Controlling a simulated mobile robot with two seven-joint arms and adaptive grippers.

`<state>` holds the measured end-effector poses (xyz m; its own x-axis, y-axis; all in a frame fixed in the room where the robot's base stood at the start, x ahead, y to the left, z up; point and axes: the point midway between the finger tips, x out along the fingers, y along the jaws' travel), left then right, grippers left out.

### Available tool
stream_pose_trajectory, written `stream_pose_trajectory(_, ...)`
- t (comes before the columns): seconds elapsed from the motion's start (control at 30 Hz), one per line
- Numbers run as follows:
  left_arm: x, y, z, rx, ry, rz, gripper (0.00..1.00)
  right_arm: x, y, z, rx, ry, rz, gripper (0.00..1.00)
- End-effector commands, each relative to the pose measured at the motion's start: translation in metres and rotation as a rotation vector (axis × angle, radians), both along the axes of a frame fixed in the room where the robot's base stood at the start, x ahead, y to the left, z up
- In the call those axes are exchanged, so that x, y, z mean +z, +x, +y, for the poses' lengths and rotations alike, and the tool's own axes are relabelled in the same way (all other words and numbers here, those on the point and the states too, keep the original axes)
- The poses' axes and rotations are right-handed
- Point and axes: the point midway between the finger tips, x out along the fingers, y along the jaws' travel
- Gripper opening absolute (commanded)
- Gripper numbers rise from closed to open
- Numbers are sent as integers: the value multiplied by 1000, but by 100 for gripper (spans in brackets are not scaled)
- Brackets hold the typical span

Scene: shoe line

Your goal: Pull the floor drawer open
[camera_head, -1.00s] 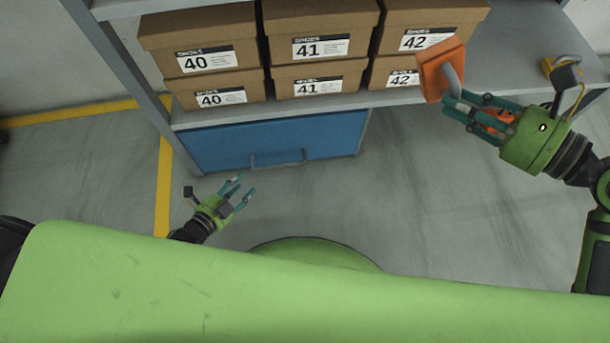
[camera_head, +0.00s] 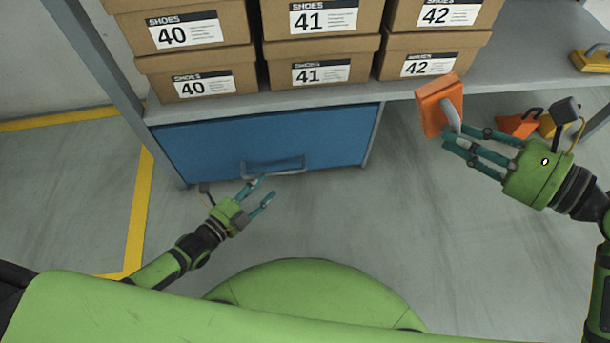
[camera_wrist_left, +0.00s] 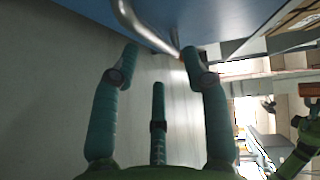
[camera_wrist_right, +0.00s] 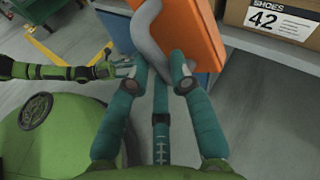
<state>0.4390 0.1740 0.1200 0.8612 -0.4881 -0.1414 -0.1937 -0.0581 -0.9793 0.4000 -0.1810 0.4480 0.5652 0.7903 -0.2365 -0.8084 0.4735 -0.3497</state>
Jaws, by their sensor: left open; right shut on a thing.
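The blue floor drawer (camera_head: 225,145) sits under the shelf in the head view and looks shut. Its grey bar handle (camera_head: 273,165) is on its front, low and near the middle. My left gripper (camera_head: 265,190) is open and empty just in front of and below the handle. In the left wrist view, the handle (camera_wrist_left: 140,28) lies just beyond the open fingers, and they seem apart from it. My right gripper (camera_head: 458,130) is shut on the grey handle of an orange block-shaped tool (camera_head: 438,104), held up in front of the shelf's right part.
Shoe boxes (camera_head: 315,70) marked 40, 41 and 42 stand on the grey shelf (camera_head: 520,60) above the drawer. A yellow tool (camera_head: 592,60) lies on the shelf at right. Orange and yellow items (camera_head: 517,125) are behind my right gripper. The floor before the drawer is clear.

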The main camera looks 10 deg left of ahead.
Motion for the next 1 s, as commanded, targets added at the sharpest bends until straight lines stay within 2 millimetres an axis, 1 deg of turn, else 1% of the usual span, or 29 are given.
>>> stream_pose_trajectory(0.03,-6,10,-6,-2,-1,-4,46,-10,0,0,0,1,0,0)
stream_pose_trajectory(0.2,-10,36,-20,-1,0,-2,46,-24,0,0,0,0,0,0)
stream_pose_trajectory(0.3,-10,45,-26,-1,-2,-1,46,-29,0,0,0,1,0,0)
stream_pose_trajectory(0.47,-10,53,-30,0,0,0,46,-32,0,0,0,1,0,0)
stream_pose_trajectory(0.73,-9,54,-31,0,0,1,46,-32,0,0,0,1,0,0)
stream_pose_trajectory(0.77,-9,54,-31,0,0,1,38,-32,0,0,0,1,0,0)
stream_pose_trajectory(0.8,-9,54,-31,0,0,1,22,-32,0,0,0,1,0,0)
stream_pose_trajectory(0.83,-9,54,-31,0,0,1,10,-32,0,0,0,1,0,0)
stream_pose_trajectory(0.87,-9,54,-31,0,0,1,0,-32,0,0,0,1,0,0)
stream_pose_trajectory(1.0,-9,54,-31,0,0,1,0,-32,0,0,0,1,0,0)
